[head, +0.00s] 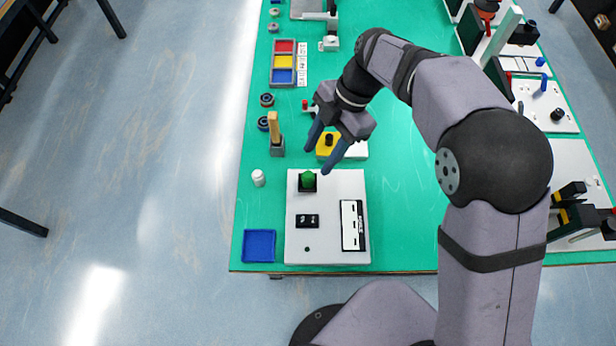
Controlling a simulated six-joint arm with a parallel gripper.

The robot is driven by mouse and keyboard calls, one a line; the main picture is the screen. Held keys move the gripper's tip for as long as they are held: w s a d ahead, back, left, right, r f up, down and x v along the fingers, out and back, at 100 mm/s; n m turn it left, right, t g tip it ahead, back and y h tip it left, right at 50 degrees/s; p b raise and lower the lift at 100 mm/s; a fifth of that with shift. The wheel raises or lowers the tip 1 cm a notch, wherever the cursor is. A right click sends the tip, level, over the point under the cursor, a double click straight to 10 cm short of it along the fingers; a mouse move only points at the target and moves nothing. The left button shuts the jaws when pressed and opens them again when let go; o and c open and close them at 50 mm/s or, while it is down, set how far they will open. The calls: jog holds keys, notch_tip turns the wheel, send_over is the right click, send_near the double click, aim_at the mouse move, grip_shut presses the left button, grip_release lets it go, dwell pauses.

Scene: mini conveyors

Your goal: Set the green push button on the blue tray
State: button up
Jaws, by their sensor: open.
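The green push button (307,180) sits on a black base near the top left of a light grey panel (330,233). The blue tray (259,246) lies on the green table just left of the panel's lower edge, and it looks empty. My gripper (316,162) is open, with its two dark fingers apart and pointing down toward the button. The fingertips look a little above and beyond the button, one to each side. I cannot tell their exact height or whether they touch anything.
A white bottle (258,178) and a wooden-handled tool (274,130) stand left of the gripper. A yellow block with a button (327,145) is behind the fingers. A tricolour bin (284,62) lies farther back. Green table (400,200) is clear right of the panel.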

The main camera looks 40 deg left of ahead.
aim_at(311, 173)
jog(key=shift+p+x, duration=1.45)
jog(key=shift+x, duration=2)
jog(key=shift+d, duration=0.1)
grip_shut()
